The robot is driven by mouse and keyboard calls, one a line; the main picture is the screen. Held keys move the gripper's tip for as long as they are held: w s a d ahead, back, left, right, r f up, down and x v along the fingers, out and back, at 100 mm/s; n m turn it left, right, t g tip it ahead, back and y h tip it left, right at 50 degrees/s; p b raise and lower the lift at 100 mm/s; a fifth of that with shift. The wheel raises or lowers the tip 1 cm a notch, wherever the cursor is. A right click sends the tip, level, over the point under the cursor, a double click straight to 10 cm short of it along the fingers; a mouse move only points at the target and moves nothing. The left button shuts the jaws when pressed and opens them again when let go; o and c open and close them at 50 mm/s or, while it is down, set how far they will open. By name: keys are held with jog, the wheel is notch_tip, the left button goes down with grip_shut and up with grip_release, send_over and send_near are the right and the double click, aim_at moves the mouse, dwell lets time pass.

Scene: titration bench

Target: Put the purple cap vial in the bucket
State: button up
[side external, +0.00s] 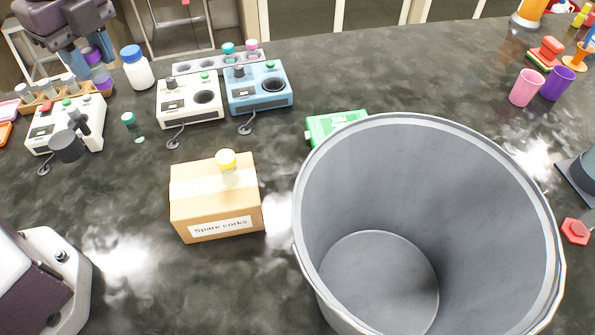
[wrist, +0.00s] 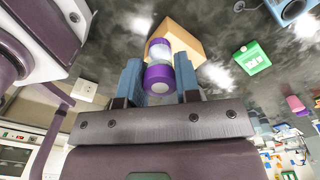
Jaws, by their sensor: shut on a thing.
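My gripper (side external: 89,52) is at the upper left of the side external view, raised over the back left of the bench. Its blue fingers are shut on the purple cap vial (side external: 92,56). In the wrist view the vial (wrist: 158,76) sits between the fingers, with its purple cap nearest the palm, a clear band in the middle and purple at the far end. The large grey bucket (side external: 380,275) stands at the front right, open at the top, and its visible inside is empty. The gripper is far to the left of the bucket.
White (side external: 190,105) and blue (side external: 258,90) instruments, a white bottle (side external: 136,68) and a rack of vials (side external: 62,88) stand behind. A green box (side external: 333,124) lies behind the bucket.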

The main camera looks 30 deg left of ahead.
jog(key=w+d+r+m, duration=0.1)
jog(key=w+d+m, duration=0.4)
jog(key=d, duration=0.6)
jog(key=w+d+r+m, duration=0.2)
jog(key=w+d+m, duration=0.2)
jog(key=d, duration=0.6)
jog(key=s+d+f+m, duration=0.1)
jog(key=s+d+m, duration=0.35)
jog(key=d, duration=0.75)
jog(key=s+d+f+m, duration=0.25)
jog(key=d+m, duration=0.25)
jog(key=d, duration=0.7)
jog(key=shift+n, duration=0.25)
jog(key=shift+a+f, duration=0.2)
jog(key=shift+f, duration=10.9)
jog(key=shift+f, duration=0.15)
jog(key=o, duration=1)
